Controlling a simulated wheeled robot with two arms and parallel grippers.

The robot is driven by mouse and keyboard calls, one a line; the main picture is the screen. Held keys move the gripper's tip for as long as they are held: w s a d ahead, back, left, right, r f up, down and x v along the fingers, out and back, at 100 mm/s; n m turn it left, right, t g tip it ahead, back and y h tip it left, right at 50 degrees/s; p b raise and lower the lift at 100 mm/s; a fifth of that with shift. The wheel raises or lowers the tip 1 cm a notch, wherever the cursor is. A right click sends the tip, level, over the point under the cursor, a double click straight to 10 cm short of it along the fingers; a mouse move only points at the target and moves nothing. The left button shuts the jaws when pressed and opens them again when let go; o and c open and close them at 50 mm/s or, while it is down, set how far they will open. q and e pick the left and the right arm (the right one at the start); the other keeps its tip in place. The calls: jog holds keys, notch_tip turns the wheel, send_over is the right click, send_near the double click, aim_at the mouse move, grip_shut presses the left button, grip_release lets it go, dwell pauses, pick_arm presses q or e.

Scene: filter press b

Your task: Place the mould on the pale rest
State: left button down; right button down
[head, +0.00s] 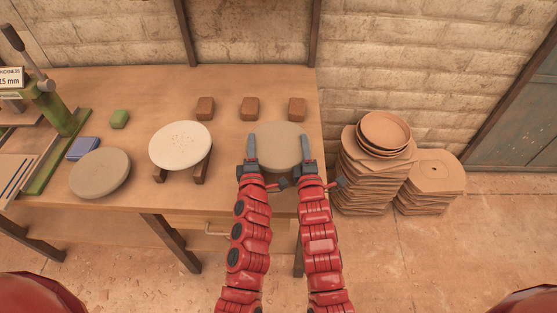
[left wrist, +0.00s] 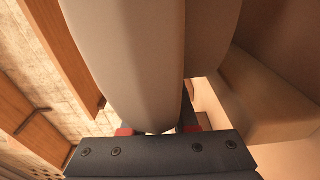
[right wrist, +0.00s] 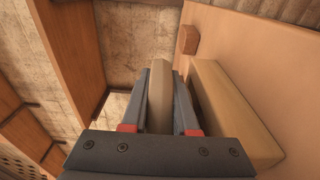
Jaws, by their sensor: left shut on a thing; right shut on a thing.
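The mould is a round grey-tan disc (head: 278,145) at the table's right end, lying about flat between my two grippers. My left gripper (head: 252,150) is shut on its left edge and my right gripper (head: 306,150) on its right edge. In the left wrist view the disc (left wrist: 125,60) fills the middle; in the right wrist view its rim (right wrist: 158,95) sits between the fingers. A pale block, which looks like part of the pale rest, shows beside the fingers in the right wrist view (right wrist: 235,110) and left wrist view (left wrist: 265,105). I cannot tell whether the disc touches it.
A cream disc (head: 180,145) lies on dark wooden supports to the left, with a grey-brown disc (head: 100,173) beyond it. Three brown blocks (head: 250,109) stand behind. A green press (head: 55,110) is at far left. Stacked clay pieces (head: 375,175) stand right of the table.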

pick_arm(q)
jog(key=shift+d+f+b, duration=0.1)
jog(key=shift+f+b, duration=0.2)
jog(key=shift+f, duration=0.2)
pick_arm(e)
jog(key=shift+f, duration=0.5)
pick_arm(q)
jog(key=c, duration=0.7)
grip_release()
jog(key=shift+r, duration=0.1)
pick_arm(e)
jog(key=c, duration=0.7)
grip_release()
pick_arm(q)
jog(key=s, duration=0.7)
jog(key=s+d, duration=0.1)
jog(key=s, duration=0.3)
jog(key=shift+s, duration=0.5)
pick_arm(e)
jog(key=shift+s, duration=0.15)
jog(key=s, duration=0.8)
jog(key=s+d, duration=0.1)
jog(key=s, duration=0.2)
jog(key=shift+s, duration=0.4)
